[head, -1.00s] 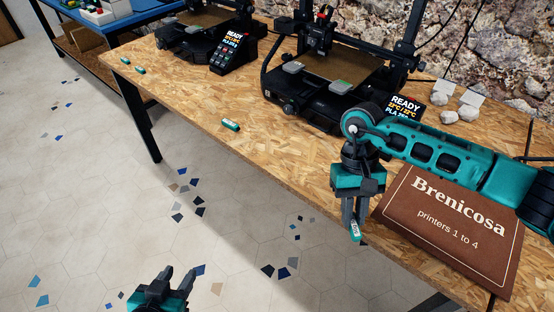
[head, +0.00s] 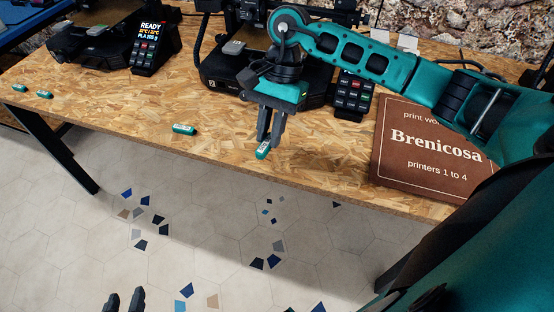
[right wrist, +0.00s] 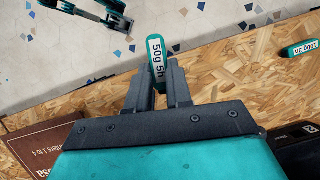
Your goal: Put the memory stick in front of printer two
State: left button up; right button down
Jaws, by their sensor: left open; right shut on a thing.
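A teal memory stick with a white label (head: 262,149) is held between the fingertips of my right gripper (head: 270,133). In the right wrist view the stick (right wrist: 156,50) reads "50g 5h" and sticks out past the fingers. It is near the table's front edge, in front of a black printer (head: 222,72) that my right arm partly hides; whether it touches the table I cannot tell. Another black printer (head: 98,48) stands further left. My left gripper (head: 124,300) is open and empty, low over the floor.
A similar stick (head: 184,128) lies left of my right gripper; two more, a nearer one (head: 45,94) and a farther one (head: 19,88), lie at the far left of the wooden table (head: 120,115). A brown "Brenicosa, printers 1 to 4" sign (head: 425,165) lies to the right.

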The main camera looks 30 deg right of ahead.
jog(key=d+r+m+t+b, duration=0.4)
jog(key=r+m, duration=0.5)
jog(key=m, duration=0.5)
jog(key=m+t+h+b, duration=0.1)
jog(key=m+t+b, duration=0.1)
send_over(282, 158)
jog(key=s, duration=0.1)
jog(key=f, duration=0.9)
jog(key=d+f, duration=0.1)
jog(key=f, duration=0.3)
jog(key=shift+f, duration=0.4)
notch_tip(282, 158, down, 4)
jog(key=shift+a+f+b, duration=0.1)
jog(key=shift+f+b, duration=0.1)
jog(key=shift+b, duration=0.15)
jog(key=shift+f, duration=0.25)
pick_arm(q)
jog(key=shift+h, duration=0.3)
jog(key=f, duration=0.1)
jog(key=d+f, duration=0.1)
jog(key=w+d+f, duration=0.1)
jog(key=shift+f, duration=0.35)
jog(key=shift+f, duration=0.1)
pick_arm(e)
jog(key=shift+f, duration=0.2)
jog(key=c, duration=1)
grip_release()
jog(key=shift+r, duration=0.1)
jog(key=shift+c, duration=0.2)
